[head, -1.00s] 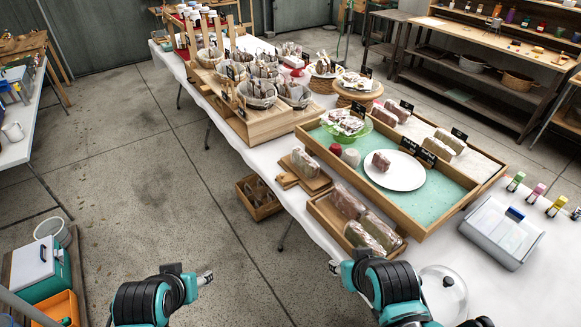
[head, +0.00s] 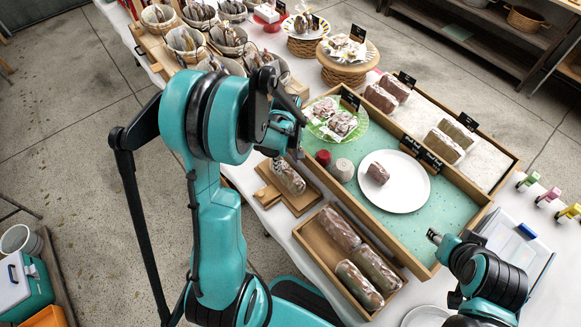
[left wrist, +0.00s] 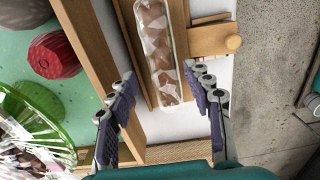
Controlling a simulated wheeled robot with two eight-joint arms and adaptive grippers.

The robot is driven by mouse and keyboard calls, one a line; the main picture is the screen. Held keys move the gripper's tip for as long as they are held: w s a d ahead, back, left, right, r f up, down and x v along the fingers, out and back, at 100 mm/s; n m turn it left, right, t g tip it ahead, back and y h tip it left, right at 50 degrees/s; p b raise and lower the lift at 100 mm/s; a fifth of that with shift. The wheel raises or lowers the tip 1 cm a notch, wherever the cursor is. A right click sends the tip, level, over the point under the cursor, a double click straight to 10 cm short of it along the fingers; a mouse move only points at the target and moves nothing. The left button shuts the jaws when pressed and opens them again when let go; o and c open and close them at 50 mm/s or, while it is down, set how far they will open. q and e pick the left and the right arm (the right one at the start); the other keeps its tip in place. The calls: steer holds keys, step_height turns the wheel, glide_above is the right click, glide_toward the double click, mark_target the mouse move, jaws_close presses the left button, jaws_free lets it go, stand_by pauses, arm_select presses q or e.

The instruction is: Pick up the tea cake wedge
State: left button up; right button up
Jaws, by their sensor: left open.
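A small brown cake piece (head: 377,173), which looks like the tea cake wedge, sits on a round white plate (head: 405,190) in the head view. The plate lies on the teal floor of a wooden display tray (head: 447,229). My left gripper (head: 288,138) is left of the plate, above the tray's left edge. In the left wrist view its jaws (left wrist: 165,82) are open and empty, above a wrapped loaf (left wrist: 160,50) on a wooden board. The cake piece is not in that view. My right gripper (head: 434,237) is near the tray's front right corner; its jaw opening is unclear.
A green glass plate (head: 352,139) with wrapped pieces, a red object (head: 323,158) and a pale one (head: 342,170) stand left of the white plate. A wooden box (head: 312,243) of wrapped loaves lies in front. A grey lidded bin (head: 520,245) is at right.

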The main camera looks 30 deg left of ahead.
arm_select(q)
steer(key=f+b, duration=0.1)
steer(key=f, duration=0.3)
steer(key=f+b, duration=0.2)
steer(key=f, duration=0.1)
steer(key=shift+s+f, duration=0.2)
steer(key=shift+f, duration=0.15)
steer(key=shift+r, duration=0.1)
steer(key=shift+c, duration=0.3)
steer(key=c, duration=0.4)
